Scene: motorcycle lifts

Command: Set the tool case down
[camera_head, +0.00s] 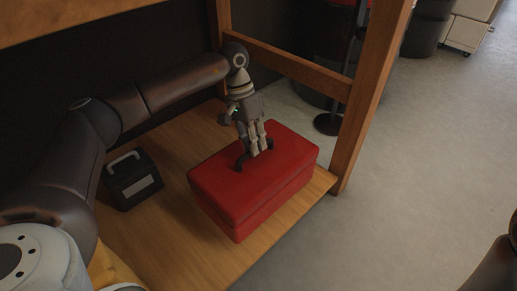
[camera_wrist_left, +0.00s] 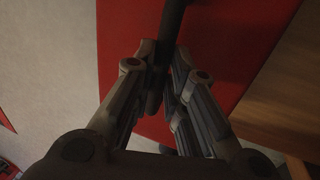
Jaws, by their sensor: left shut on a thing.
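The tool case (camera_head: 254,182) is a red box with a dark handle on its lid. In the head view it is at the wooden shelf, near the shelf's front right edge. I cannot tell for certain whether its bottom touches the wood. My left gripper (camera_head: 259,150) is above the lid and shut on the handle. In the left wrist view the gripper's fingers (camera_wrist_left: 164,72) close on the dark handle (camera_wrist_left: 171,22), with the red lid (camera_wrist_left: 222,50) behind. My right gripper is not in view; only a dark part of my right arm shows at the lower right.
The wooden shelf (camera_head: 146,232) has a black box with a pale handle (camera_head: 131,180) left of the case. A wooden post (camera_head: 368,95) and crossbar (camera_head: 288,64) stand behind and to the right. Grey floor (camera_head: 420,170) lies open to the right.

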